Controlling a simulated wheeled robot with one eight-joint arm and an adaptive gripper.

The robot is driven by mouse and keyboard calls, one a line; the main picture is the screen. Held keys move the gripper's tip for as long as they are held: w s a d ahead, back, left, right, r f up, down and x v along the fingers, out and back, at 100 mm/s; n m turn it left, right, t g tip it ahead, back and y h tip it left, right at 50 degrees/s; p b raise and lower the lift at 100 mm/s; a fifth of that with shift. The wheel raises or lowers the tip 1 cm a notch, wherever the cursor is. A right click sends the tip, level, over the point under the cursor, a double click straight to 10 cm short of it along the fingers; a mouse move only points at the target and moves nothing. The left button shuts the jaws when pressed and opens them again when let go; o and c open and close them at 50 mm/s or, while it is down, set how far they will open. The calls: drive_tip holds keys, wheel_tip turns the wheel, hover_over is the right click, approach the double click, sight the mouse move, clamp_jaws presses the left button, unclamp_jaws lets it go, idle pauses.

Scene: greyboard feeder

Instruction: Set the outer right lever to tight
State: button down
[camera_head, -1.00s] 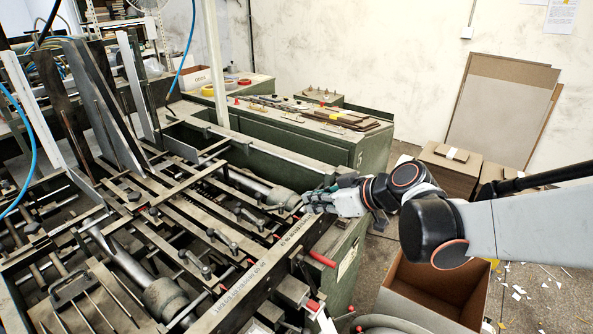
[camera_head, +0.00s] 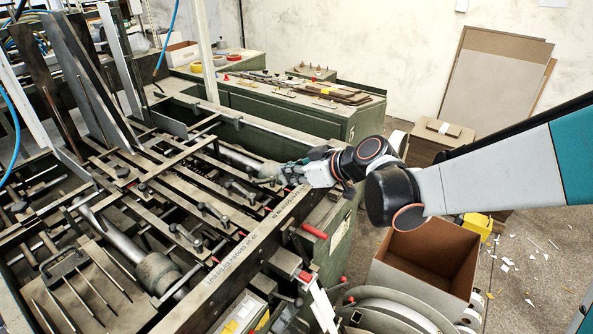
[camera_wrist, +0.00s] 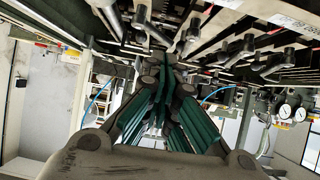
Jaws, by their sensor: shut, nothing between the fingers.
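My gripper (camera_head: 282,173) reaches in from the right over the machine's right edge, beside the end of a grey cylinder (camera_head: 240,158). Its fingers are shut and empty; in the wrist view the fingertips (camera_wrist: 158,65) come together close to the machine's bars. Several dark clamp levers with round hubs sit along the slotted rails, such as one lever (camera_head: 213,212) and another (camera_head: 186,236) left of my gripper. In the wrist view, levers (camera_wrist: 232,50) show above and right of the fingers. My gripper partly hides the machine's right end; I cannot tell which lever is the outer right one, or whether the fingers touch one.
A long ruler bar (camera_head: 245,247) runs along the machine's near edge. A red handle (camera_head: 314,231) sticks out below it. An open cardboard box (camera_head: 402,283) stands on the floor at right. A green cabinet (camera_head: 335,124) with loose parts stands behind.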

drive_tip(key=b+x, duration=0.2)
drive_tip(key=x, duration=0.7)
drive_tip(key=shift+b, duration=0.35)
